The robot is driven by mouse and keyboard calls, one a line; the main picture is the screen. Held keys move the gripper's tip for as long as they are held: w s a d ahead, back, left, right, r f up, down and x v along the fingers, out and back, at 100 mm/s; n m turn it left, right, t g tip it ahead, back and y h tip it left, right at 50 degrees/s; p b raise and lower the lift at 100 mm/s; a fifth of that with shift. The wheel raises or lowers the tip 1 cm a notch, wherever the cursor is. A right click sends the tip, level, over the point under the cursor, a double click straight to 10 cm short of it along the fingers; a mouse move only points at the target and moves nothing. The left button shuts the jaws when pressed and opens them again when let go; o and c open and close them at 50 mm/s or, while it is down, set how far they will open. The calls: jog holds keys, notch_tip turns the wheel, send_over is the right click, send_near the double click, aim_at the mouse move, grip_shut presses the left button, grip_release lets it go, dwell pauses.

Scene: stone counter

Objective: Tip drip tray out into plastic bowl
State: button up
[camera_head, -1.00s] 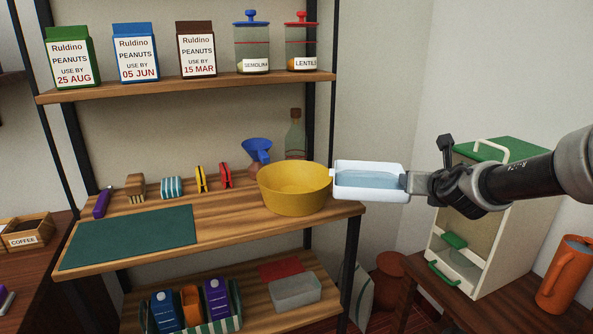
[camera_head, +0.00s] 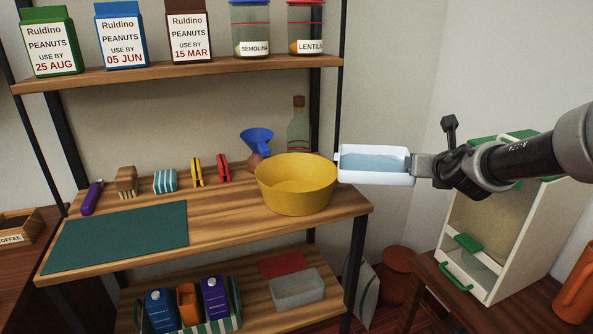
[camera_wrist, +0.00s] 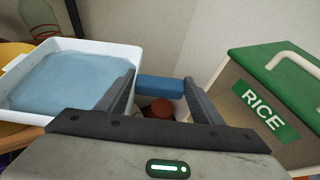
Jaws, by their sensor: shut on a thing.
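The drip tray (camera_head: 376,178) is a white rectangular tray holding blue-grey liquid, and it looks roughly level. It also fills the left of the wrist view (camera_wrist: 121,58). The yellow plastic bowl (camera_head: 296,198) stands near the right end of the wooden shelf, and no liquid shows in it. My gripper (camera_head: 415,165) is shut on the tray's right end. In the wrist view, a blue piece sits between my fingertips (camera_wrist: 160,88). The tray's left end is beside the bowl's right rim in the picture; I cannot tell the gap or whether they touch.
A blue funnel (camera_head: 257,140) and a glass bottle (camera_head: 298,125) stand behind the bowl. A green mat (camera_head: 115,237) lies to the left. The rice dispenser (camera_head: 500,235) stands at the right, below my arm. A shelf with cartons and jars is above.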

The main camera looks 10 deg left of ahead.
jog(key=shift+n+h, duration=0.6)
jog(key=shift+n, duration=0.2)
jog(key=a+r, duration=0.1)
jog(key=r, duration=0.1)
jog(key=a+r, duration=0.2)
jog(key=r, duration=0.1)
jog(key=shift+s+r, duration=0.1)
jog(key=shift+r, duration=0.25)
jog(key=shift+a+r+n+h+p, duration=0.2)
jog(key=shift+r+p, duration=0.1)
jog(key=shift+r, duration=0.1)
jog(key=shift+a+r+n+h+p, duration=0.1)
jog(key=shift+a+r+p, duration=0.05)
jog(key=shift+r+p, duration=0.2)
jog(key=shift+s+a+r+n+t+p, duration=0.1)
jog(key=shift+a+r+n+t+p, duration=0.2)
jog(key=shift+a+r+p, duration=0.65)
jog(key=shift+d+f+p, duration=0.1)
jog(key=shift+f+p, duration=0.2)
jog(key=shift+p, duration=0.05)
